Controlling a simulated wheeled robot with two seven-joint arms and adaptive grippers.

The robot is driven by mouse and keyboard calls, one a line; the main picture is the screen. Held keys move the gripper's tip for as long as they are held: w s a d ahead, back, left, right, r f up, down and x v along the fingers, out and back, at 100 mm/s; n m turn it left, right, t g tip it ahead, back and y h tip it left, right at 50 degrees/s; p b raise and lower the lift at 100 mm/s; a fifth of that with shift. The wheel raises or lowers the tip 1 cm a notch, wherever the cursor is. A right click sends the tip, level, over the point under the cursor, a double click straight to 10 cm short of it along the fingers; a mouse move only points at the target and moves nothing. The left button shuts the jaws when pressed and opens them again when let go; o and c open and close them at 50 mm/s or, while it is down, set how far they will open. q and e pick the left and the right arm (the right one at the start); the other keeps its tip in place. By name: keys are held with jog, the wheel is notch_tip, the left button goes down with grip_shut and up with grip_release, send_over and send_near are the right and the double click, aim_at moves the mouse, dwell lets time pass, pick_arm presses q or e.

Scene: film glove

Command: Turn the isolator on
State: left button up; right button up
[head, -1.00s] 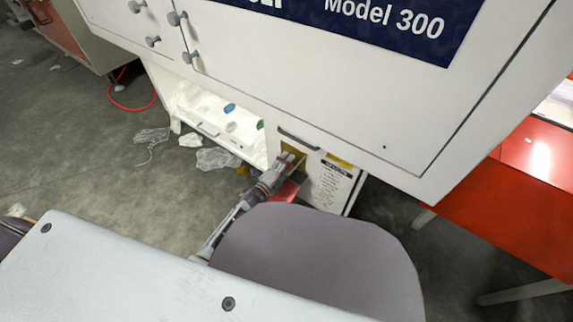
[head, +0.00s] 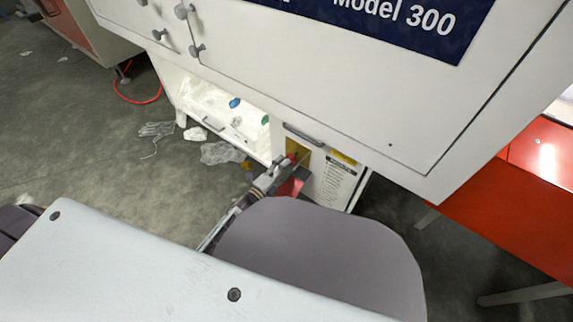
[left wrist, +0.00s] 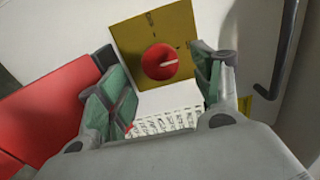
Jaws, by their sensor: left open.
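The isolator is a red round knob (left wrist: 158,63) with a white pointer line, on a yellow plate (left wrist: 135,32). In the left wrist view the pointer lies nearly level, toward the picture's right; the plate's small marks are too blurred to read. In the head view the yellow plate (head: 303,144) sits low on the white cabinet, the knob partly hidden by my gripper. My left gripper (left wrist: 160,88) is open, its green-padded fingers spread apart. The knob shows beyond and between them, with nothing held. It also shows in the head view (head: 279,170), just left of and below the plate. My right gripper is not seen.
A red panel (left wrist: 45,115) lies left of the plate in the wrist view. A white label with text (head: 335,180) and a dark handle (head: 304,135) are close by. The overhanging Model 300 cabinet (head: 330,100) is above. Crumpled clear film (head: 221,153) lies on the floor.

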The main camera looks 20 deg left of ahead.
pick_arm(q)
jog(key=v, duration=0.6)
jog(key=shift+s, duration=0.35)
jog(key=shift+a, duration=0.1)
jog(key=shift+w, duration=0.1)
dwell(0.4)
